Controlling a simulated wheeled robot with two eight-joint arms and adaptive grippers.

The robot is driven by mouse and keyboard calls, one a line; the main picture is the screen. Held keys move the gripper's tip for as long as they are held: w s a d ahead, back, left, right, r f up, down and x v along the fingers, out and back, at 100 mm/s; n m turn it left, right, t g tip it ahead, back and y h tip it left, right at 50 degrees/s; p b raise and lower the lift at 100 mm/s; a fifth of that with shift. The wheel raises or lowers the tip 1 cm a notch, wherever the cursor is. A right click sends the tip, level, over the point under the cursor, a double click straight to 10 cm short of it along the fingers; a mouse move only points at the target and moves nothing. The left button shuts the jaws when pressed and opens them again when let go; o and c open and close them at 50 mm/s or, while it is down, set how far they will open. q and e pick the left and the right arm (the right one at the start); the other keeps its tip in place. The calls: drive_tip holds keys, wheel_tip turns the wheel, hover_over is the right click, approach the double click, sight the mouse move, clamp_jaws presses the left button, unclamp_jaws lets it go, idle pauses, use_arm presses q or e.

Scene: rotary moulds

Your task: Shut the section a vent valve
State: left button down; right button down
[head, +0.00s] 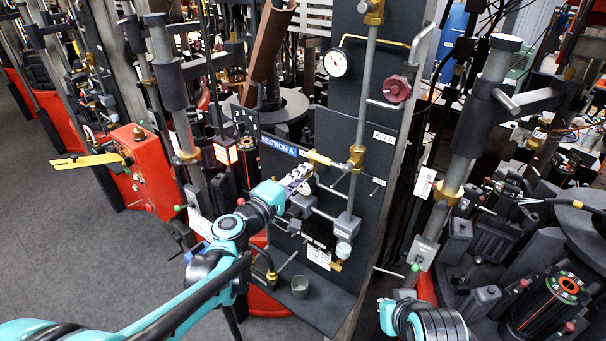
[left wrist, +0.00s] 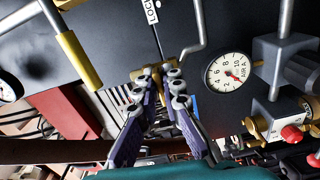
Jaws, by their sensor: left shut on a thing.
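The SECTION A sign (head: 278,146) is on a dark panel. Beside it, a lever with a yellow sleeve (head: 325,160) runs to a brass valve body (head: 356,157) on the vertical grey pipe. My left gripper (head: 306,172) is just below and left of the sleeve. In the left wrist view its fingers (left wrist: 161,82) are shut on a small brass part (left wrist: 150,71) at the panel. A yellow sleeve (left wrist: 79,61) stands apart, left of the fingers. I cannot tell which part is the vent valve.
A white gauge (left wrist: 229,71) is close to the right of the fingers, with red-capped fittings (left wrist: 291,134) below it. A red handwheel (head: 396,89) and another gauge (head: 335,62) are higher on the panel. A small grey cup (head: 300,287) stands on the shelf below.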

use_arm(q)
drive_tip(key=shift+f, duration=0.1)
idle(0.3)
drive_tip(key=c, duration=1.7)
unclamp_jaws()
drive_tip(key=v, duration=1.2)
